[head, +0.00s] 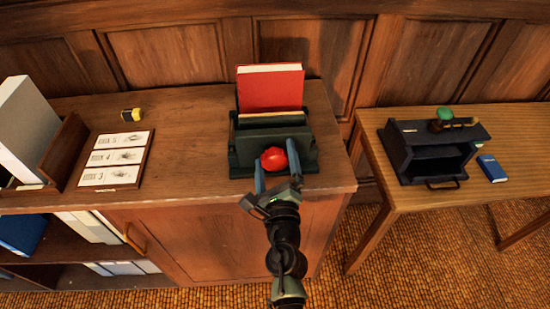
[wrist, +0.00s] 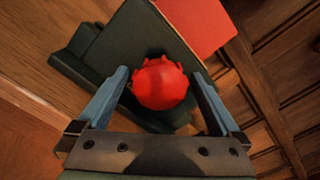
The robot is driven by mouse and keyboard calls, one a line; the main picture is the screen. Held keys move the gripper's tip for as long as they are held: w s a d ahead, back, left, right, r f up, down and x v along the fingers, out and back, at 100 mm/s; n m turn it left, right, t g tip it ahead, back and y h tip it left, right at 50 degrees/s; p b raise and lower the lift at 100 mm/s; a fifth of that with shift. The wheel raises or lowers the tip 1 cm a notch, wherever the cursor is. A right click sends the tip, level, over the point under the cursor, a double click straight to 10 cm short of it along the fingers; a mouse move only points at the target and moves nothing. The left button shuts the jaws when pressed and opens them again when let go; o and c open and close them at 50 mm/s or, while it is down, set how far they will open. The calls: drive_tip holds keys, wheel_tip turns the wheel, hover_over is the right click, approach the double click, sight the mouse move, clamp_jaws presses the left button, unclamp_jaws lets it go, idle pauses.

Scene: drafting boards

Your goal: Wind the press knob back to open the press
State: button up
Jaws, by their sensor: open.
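The press (head: 240,150) is dark green and stands on the wooden cabinet top, in the middle of the head view. Its red, lobed knob (head: 274,159) faces me on the front plate. A red book (head: 270,90) stands upright in the press behind the plates. My gripper (head: 276,170) is open, with one blue finger on each side of the knob. In the wrist view the knob (wrist: 161,84) sits between the two fingertips, and small gaps seem to show on both sides. I cannot tell whether either finger touches it.
Left on the cabinet top (head: 190,120) are a board with numbered cards (head: 115,158), a small yellow-and-black item (head: 131,114) and a wooden book holder (head: 62,150). At right, a table (head: 400,200) bears a black open-fronted box (head: 430,160) and a blue book (head: 491,168).

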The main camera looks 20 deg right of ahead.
drive_tip(key=v, duration=0.9)
drive_tip(key=shift+r, duration=0.1)
idle(0.4)
